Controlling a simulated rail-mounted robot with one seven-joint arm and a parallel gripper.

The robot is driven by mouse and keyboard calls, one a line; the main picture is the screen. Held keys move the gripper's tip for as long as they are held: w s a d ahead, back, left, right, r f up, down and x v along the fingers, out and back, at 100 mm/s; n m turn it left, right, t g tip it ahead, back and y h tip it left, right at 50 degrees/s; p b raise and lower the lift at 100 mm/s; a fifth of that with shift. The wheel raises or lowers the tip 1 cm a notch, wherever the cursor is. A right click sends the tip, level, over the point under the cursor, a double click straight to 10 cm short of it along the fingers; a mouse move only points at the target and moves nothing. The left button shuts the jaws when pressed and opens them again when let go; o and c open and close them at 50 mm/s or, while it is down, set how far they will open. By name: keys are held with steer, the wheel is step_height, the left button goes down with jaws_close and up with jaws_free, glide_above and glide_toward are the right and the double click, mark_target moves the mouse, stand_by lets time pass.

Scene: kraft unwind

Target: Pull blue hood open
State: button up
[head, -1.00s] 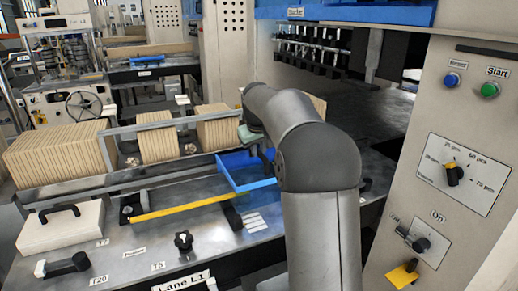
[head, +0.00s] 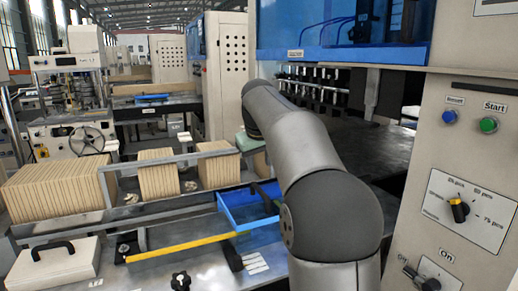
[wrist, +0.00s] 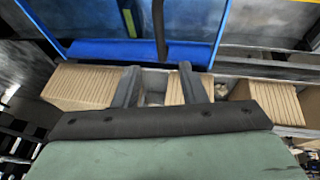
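The blue hood (head: 232,213), a blue frame with see-through panels, sits over the lane table left of my arm. A dark curved handle (head: 268,198) shows on it, partly hidden by my arm. In the wrist view the hood's blue edge (wrist: 95,50) spans the top left, and the dark handle (wrist: 159,28) runs down from the top edge. My gripper (wrist: 158,70) is open, its two fingers spread apart with nothing visibly held. The handle lies in line with the gap between the fingers; I cannot tell how far beyond the tips it is.
Stacks of brown kraft sheets (head: 58,186) stand along a grey rail behind the hood. A yellow bar (head: 180,248) and a white box with a black handle (head: 58,265) lie in front. The control panel (head: 470,170) stands at right. A large blue cover (head: 340,35) hangs above.

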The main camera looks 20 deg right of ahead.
steer(key=v, duration=0.6)
steer(key=shift+s, duration=0.1)
steer(key=s+a+f+g, duration=0.1)
steer(key=s+a+f, duration=0.3)
steer(key=s+f, duration=0.6)
steer(key=s+a+f+g+y, duration=0.1)
steer(key=s+a+f, duration=0.4)
steer(key=s+f, duration=0.4)
steer(key=s+a+f+g+y, duration=0.1)
steer(key=s+a+f, duration=0.4)
steer(key=s+f, duration=0.5)
steer(key=s, duration=0.3)
steer(key=shift+s+a+f+g, duration=0.2)
steer(key=shift+f+g, duration=0.1)
steer(key=shift+f, duration=0.1)
